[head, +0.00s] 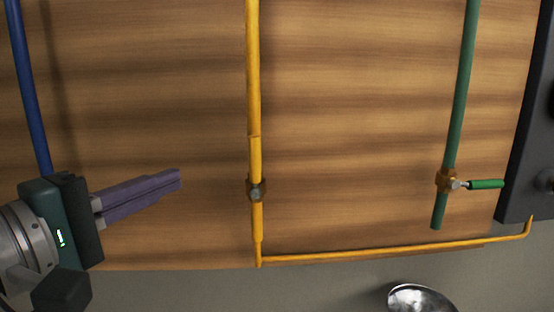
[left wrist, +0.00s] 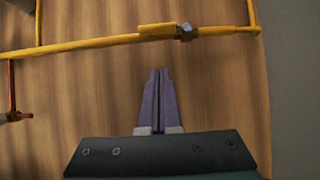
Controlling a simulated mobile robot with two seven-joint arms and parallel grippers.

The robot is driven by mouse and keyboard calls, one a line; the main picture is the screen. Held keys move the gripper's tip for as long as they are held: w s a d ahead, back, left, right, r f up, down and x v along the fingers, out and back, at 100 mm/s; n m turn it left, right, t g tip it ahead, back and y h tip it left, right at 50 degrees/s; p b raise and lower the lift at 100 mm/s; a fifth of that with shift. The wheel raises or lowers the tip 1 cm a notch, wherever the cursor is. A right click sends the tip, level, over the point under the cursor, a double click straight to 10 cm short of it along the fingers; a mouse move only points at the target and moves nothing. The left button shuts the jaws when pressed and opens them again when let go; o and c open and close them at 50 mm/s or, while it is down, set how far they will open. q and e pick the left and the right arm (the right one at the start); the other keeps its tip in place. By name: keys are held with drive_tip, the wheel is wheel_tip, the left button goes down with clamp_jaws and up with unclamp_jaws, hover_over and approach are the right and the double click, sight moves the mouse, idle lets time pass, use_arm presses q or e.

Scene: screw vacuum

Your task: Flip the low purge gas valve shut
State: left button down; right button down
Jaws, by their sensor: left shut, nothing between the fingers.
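The low purge gas valve appears to be the small brass-grey valve (head: 256,190) on the vertical yellow pipe (head: 253,70); no label is readable. Its yellow handle (head: 255,158) lies along the pipe, above the valve body in the head view. The valve (left wrist: 184,32) and handle (left wrist: 157,29) also show in the left wrist view, ahead of the fingertips. My left gripper (head: 178,179) is shut and empty, to the left of the valve and apart from it. Its purple fingers (left wrist: 160,72) point towards the pipe. My right gripper is not in view.
A green pipe (head: 463,90) with a green-handled valve (head: 486,184) stands to the right. A yellow pipe run (head: 380,251) crosses low, towards a dark panel (head: 520,150). A blue pipe (head: 27,90) is at left. Bare wood board lies between the fingers and yellow pipe.

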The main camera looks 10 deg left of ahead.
sight(255, 166)
use_arm(q)
drive_tip(key=w+d+p, duration=0.1)
drive_tip(key=w+d, duration=0.4)
drive_tip(key=w, duration=0.3)
drive_tip(key=shift+d, duration=0.25)
drive_tip(key=shift+p, duration=0.35)
